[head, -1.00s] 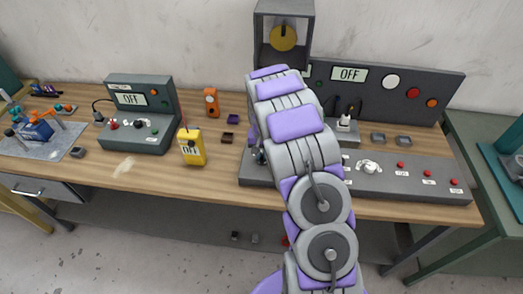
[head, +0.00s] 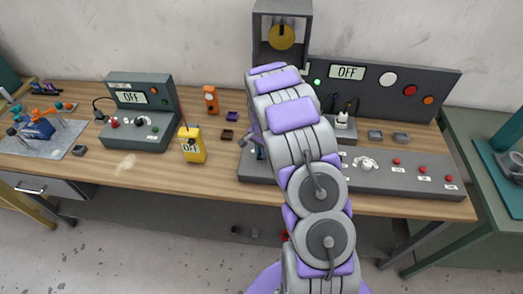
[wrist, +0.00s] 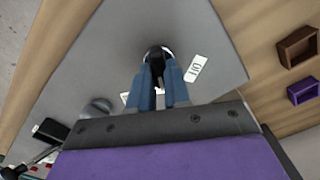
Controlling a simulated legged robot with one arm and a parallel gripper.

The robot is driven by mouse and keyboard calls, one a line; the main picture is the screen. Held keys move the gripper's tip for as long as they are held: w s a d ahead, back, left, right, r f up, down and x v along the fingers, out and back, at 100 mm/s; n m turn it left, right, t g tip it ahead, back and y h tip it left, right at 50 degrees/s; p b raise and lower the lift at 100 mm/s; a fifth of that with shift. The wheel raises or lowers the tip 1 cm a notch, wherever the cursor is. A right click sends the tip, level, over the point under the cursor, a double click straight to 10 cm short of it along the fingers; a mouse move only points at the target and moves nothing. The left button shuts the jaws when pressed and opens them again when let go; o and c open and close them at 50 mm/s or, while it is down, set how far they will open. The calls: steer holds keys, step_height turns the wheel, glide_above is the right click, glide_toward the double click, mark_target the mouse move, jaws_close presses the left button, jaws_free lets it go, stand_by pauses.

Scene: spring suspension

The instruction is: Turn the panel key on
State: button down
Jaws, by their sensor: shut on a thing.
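The panel key (wrist: 158,67) is a small dark key in a round lock on the grey console top in the wrist view. My gripper (wrist: 160,82) has its two blue fingers shut around the key. A white ON label (wrist: 196,68) sits to the right of the lock, and another label, partly hidden by a finger, lies to the left. My arm hides the key there.
A grey knob (wrist: 97,108) stands left of my fingers. Two small open boxes, brown (wrist: 298,46) and purple (wrist: 303,91), lie to the right. A yellow meter (head: 192,145) and a smaller green console (head: 140,112) stand left on the bench.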

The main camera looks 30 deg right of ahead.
steer(key=shift+w+r, duration=0.15)
steer(key=c, duration=1.1)
jaws_free()
step_height(320, 180, up, 17)
steer(key=shift+r+p, duration=0.1)
steer(key=shift+p, duration=0.6)
steer(key=s+a+r+n+g+b, duration=0.1)
steer(key=s+a+r+n, duration=0.3)
steer(key=s, duration=0.6)
steer(key=s+a+r+n+b, duration=0.15)
steer(key=s+a+r, duration=0.25)
steer(key=s+a, duration=0.4)
steer(key=s+a+n, duration=0.1)
steer(key=s+n, duration=0.1)
steer(key=s, duration=0.5)
steer(key=s+a+f+n+b, duration=0.1)
steer(key=s+a+n, duration=0.1)
steer(key=s, duration=0.6)
steer(key=s+a+f+n, duration=0.1)
steer(key=s+a+n, duration=0.1)
steer(key=s, duration=0.5)
steer(key=shift+s+f+n+g+b, duration=0.2)
steer(key=shift+n+g+b, duration=0.15)
steer(key=shift+n, duration=0.4)
